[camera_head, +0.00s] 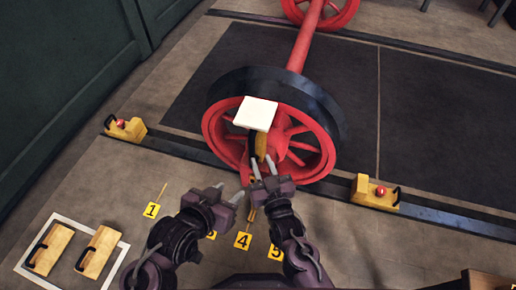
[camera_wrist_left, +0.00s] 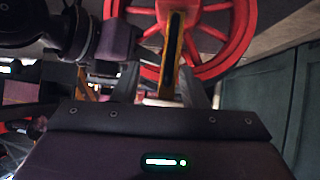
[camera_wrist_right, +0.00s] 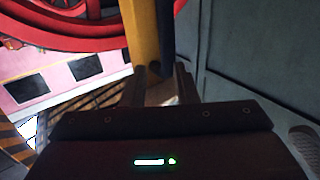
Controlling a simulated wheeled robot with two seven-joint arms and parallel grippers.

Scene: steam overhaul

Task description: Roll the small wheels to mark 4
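The red spoked wheel (camera_head: 222,124) with a dark tyre stands on the rail, joined by a red axle (camera_head: 306,40) to a far wheel (camera_head: 345,14). A yellow-and-black bar (camera_head: 258,147) hangs at its hub below a pale square plate (camera_head: 256,113). My right gripper (camera_head: 261,160) is at the bar's lower end; in the right wrist view the bar (camera_wrist_right: 150,35) lies between its fingers, but firm contact is unclear. My left gripper (camera_head: 231,191) is open, lower and left; the bar (camera_wrist_left: 172,60) appears beyond its fingers. Mark 4 (camera_head: 243,241) lies on the floor below.
Marks 1 (camera_head: 151,210) and 5 (camera_head: 275,252) flank it; another tag is partly hidden. Yellow blocks with red knobs sit on the rail at left (camera_head: 127,129) and right (camera_head: 375,192). Two wooden handled blocks (camera_head: 50,250) (camera_head: 101,252) lie inside a white floor outline. A green wall bounds the left.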

